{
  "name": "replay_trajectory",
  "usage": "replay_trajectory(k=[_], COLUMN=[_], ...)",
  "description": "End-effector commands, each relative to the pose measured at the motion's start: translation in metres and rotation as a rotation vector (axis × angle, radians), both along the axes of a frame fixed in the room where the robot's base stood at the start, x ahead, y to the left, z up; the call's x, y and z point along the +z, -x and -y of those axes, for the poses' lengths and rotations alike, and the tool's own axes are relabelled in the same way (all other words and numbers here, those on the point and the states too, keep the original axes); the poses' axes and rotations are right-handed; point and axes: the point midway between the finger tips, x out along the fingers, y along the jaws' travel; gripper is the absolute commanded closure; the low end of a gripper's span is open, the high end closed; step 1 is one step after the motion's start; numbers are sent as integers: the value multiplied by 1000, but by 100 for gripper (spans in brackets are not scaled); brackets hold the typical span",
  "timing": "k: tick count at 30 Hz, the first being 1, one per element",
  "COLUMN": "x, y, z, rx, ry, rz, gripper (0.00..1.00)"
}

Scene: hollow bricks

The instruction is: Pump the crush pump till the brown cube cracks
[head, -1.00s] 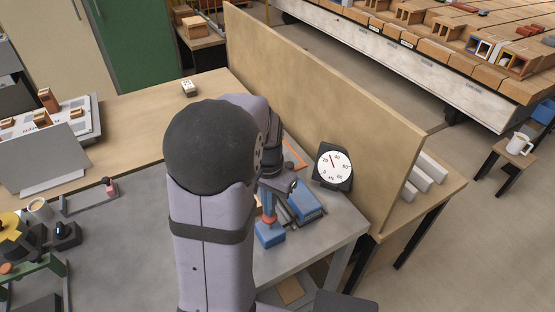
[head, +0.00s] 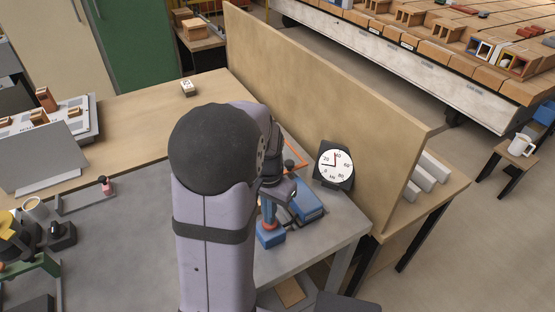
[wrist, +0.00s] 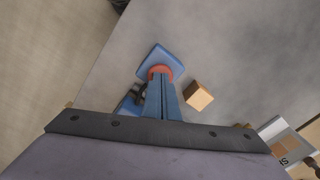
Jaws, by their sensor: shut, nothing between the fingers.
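The crush pump's blue base (head: 270,237) stands near the front edge of the grey table, with a red-orange plunger (head: 270,224) on top. My gripper (head: 268,208) is shut and empty, pointing down at the plunger. In the wrist view its blue fingers (wrist: 164,98) end at the red plunger (wrist: 160,73) above the blue base (wrist: 161,58); contact looks likely.
A blue block-shaped unit (head: 307,207) sits right of the pump. A tall wooden panel (head: 330,105) rises behind. A display board (head: 45,160), a cup (head: 35,209) and a small pink-topped item (head: 106,186) are at the left. The table middle is fairly clear.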

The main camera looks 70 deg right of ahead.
Motion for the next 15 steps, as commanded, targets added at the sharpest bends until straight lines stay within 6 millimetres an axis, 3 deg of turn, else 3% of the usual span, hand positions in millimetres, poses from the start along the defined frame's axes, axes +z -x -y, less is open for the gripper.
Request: replay_trajectory(k=[15], x=[31], y=[0], z=[-1], rx=[0], ry=[-3], rz=[0], gripper=[100])
